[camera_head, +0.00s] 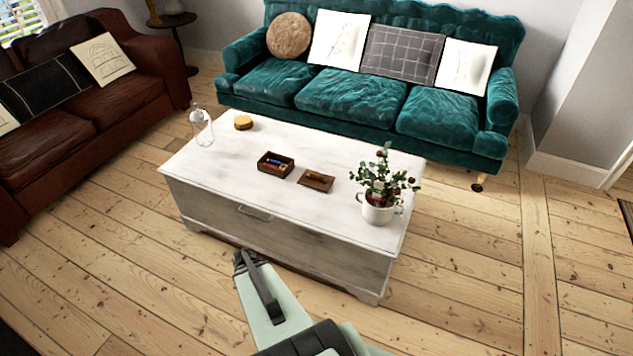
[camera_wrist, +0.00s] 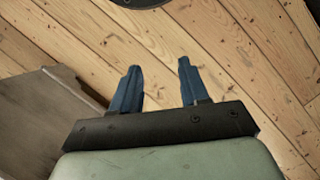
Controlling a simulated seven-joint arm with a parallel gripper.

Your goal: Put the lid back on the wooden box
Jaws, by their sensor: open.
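The open dark wooden box (camera_head: 264,166) stands on the white coffee table, with small colourful items inside that are too small to name. The flat wooden lid (camera_head: 317,181) lies on the table just right of the box, apart from it, with a small reddish-brown thing on it. My gripper (camera_head: 246,260) is low in front of the table, over the floor, away from both box and lid. In the wrist view my gripper (camera_wrist: 157,85) has its two blue fingers apart with nothing between them; box and lid are out of that view.
The white coffee table (camera_head: 215,199) has a front edge and a drawer handle near my arm. A potted plant (camera_head: 378,213) stands right of the lid. A glass bottle (camera_head: 202,128) and a round yellow-brown thing (camera_head: 243,122) stand at the far left. The tabletop's left front is clear.

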